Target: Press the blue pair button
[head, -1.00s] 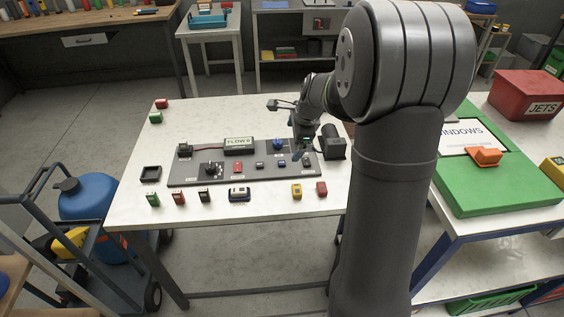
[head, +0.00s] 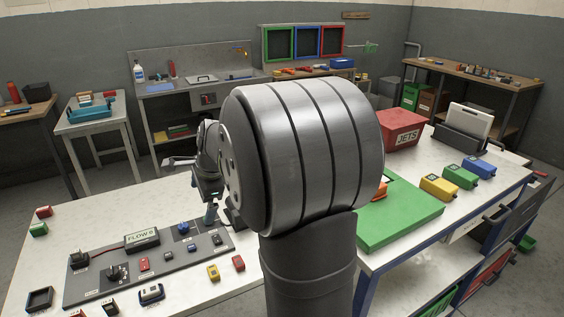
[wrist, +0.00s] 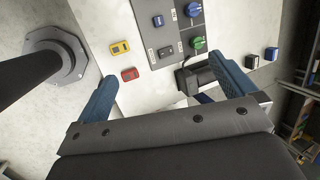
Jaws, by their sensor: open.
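A blue button (head: 192,247) sits on the grey control panel (head: 122,277), in a row with a red button (head: 143,264) and dark buttons. I take it for the pair button, but its label is too small to read. It shows in the wrist view (wrist: 158,20), beside a dark button (wrist: 165,52). My gripper (wrist: 163,92) is open and empty, its blue fingers apart. In the head view my gripper (head: 210,213) is above the panel's right end, partly hidden by my arm. The blue button is not touched.
A blue knob (wrist: 193,9) and a green knob (wrist: 197,42) stand beside the button row. A yellow block (wrist: 120,47) and a red block (wrist: 129,74) lie off the panel's edge. A FLOW display (head: 141,238) stands at the panel's back.

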